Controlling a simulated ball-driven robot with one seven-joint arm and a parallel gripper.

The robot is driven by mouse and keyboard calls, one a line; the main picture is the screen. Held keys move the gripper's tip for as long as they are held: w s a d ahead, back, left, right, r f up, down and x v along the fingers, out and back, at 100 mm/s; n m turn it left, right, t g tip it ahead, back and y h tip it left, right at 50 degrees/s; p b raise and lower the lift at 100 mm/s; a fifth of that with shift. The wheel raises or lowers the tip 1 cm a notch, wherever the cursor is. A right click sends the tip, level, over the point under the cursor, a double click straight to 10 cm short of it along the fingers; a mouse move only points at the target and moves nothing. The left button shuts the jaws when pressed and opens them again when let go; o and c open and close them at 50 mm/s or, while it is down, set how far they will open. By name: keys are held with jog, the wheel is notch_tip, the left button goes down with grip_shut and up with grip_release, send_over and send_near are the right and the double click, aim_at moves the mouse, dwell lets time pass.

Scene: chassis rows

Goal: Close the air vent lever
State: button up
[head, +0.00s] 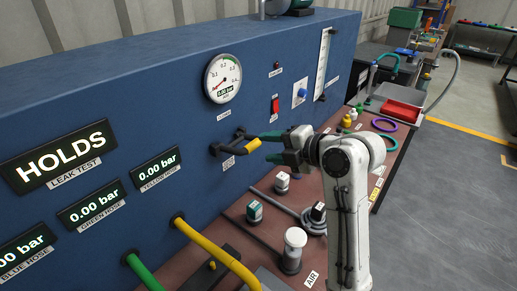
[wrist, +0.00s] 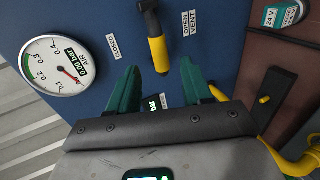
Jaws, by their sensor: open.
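The air vent lever has a black base and arm (head: 228,145) on the blue panel and a yellow grip (head: 253,146) sticking out toward the right in the head view. In the wrist view the yellow grip (wrist: 159,54) comes down from the top, its end near the gap between my fingertips. My gripper (head: 267,147) has teal fingers; they are spread, with one on each side of the grip's end in the wrist view (wrist: 162,72). Whether either finger touches the grip cannot be told. A small label (wrist: 190,22) sits beside the lever, another (wrist: 115,48) toward the gauge.
A round pressure gauge (head: 223,78) reading 0.00 bar is above the lever. A red switch (head: 275,105) is to its right. A "HOLDS" display (head: 62,153) is at left. Yellow (head: 215,250) and green hoses run below. The brown bench (head: 250,235) holds small fittings.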

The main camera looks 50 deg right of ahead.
jog(key=shift+v, duration=1.1)
